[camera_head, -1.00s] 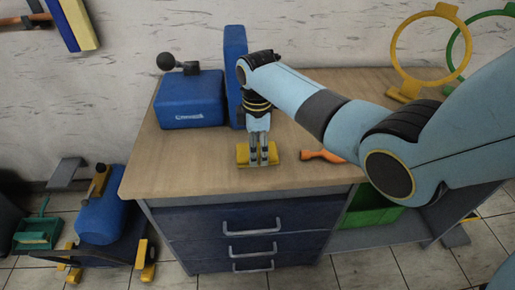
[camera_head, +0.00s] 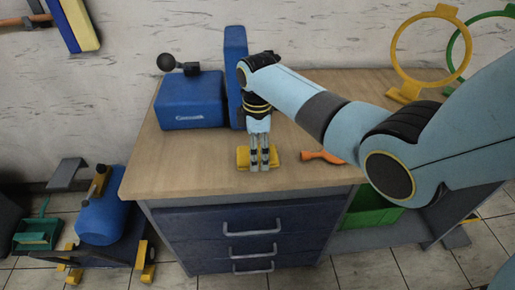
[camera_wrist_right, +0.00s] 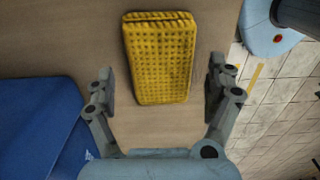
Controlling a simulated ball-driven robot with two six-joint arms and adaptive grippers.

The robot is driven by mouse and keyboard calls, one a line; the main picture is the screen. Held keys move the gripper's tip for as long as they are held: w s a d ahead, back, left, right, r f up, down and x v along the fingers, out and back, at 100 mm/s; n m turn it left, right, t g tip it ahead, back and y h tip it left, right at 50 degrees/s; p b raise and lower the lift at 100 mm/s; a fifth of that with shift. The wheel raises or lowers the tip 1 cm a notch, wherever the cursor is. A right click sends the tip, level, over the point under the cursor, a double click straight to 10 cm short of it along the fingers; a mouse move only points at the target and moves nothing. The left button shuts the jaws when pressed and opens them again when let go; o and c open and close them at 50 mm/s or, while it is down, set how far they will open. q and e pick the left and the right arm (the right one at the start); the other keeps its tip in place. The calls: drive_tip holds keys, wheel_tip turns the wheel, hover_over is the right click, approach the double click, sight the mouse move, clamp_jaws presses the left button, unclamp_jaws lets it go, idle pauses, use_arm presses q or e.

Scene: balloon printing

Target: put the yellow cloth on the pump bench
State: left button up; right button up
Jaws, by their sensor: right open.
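The yellow cloth (camera_head: 243,157) is a folded, waffle-textured block lying flat on the wooden bench top (camera_head: 190,165) near its front edge. In the right wrist view the cloth (camera_wrist_right: 160,60) lies between and just ahead of my open fingers, with bare wood on both sides of it. My right gripper (camera_head: 260,168) points down over the cloth and hides its middle; it holds nothing. In the wrist view the right gripper (camera_wrist_right: 160,95) has its fingers spread wide, apart from the cloth. My left gripper is not in view.
A blue box (camera_head: 192,102) and a tall blue block (camera_head: 236,70) stand behind the gripper. An orange tool (camera_head: 322,157) lies just right of the cloth. Yellow and green rings (camera_head: 396,55) stand at the back right. A green crate (camera_head: 372,212) sits below the bench top.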

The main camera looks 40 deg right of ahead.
wheel_tip(320, 180, up, 12)
drive_tip(key=p, duration=0.1)
drive_tip(key=shift+f, duration=0.2)
idle(0.4)
